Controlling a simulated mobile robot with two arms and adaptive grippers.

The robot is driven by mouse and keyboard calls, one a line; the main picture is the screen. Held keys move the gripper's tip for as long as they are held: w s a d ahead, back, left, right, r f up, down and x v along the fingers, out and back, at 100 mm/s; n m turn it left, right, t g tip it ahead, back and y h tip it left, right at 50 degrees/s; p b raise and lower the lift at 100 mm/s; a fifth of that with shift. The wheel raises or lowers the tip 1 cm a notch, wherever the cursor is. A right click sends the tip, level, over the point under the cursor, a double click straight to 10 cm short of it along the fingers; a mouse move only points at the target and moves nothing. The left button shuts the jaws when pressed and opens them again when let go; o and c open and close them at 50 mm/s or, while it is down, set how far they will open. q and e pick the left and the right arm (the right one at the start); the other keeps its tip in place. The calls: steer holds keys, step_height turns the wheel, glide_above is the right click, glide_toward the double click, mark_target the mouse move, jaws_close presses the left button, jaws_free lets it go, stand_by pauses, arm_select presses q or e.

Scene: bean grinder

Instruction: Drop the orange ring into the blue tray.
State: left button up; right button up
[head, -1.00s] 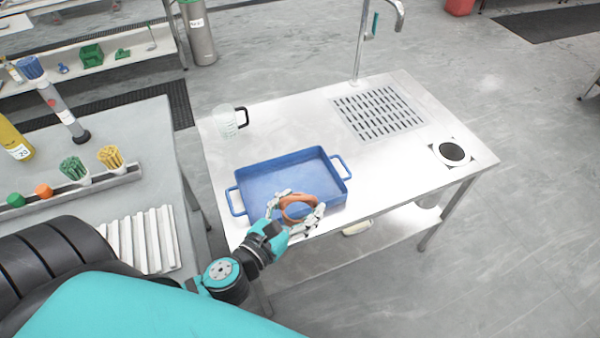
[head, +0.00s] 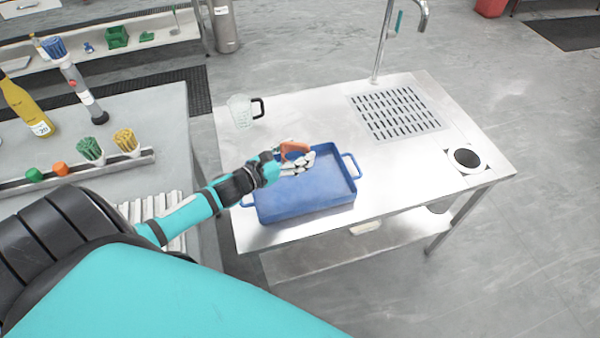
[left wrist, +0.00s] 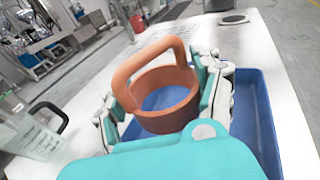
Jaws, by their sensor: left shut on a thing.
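The orange ring (head: 293,150) is a thick orange-brown band with a raised loop handle. The ring also shows in the left wrist view (left wrist: 165,100), where its opening shows blue behind it. My left gripper (head: 296,161) is shut on the ring, with white and teal fingers on both sides of it. The blue tray (head: 310,203) sits on the steel table and has a handle at each end. The ring and gripper are over the tray's far left part. How high the ring is above the tray floor is hard to tell. My right gripper is out of view.
A clear jug with a black handle (head: 243,111) stands behind the tray. A drain grate (head: 397,112), a tap (head: 385,40) and a round dark opening (head: 467,158) are further right. The steel between tray and grate is clear. A grey bench (head: 160,125) is at left.

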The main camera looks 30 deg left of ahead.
arm_select(q)
steer(key=shift+f+b, duration=0.75)
steer(key=shift+f, duration=0.6)
steer(key=o, duration=1.3)
steer(key=shift+c, duration=0.2)
steer(key=v, duration=0.7)
steer(key=shift+s, duration=0.25)
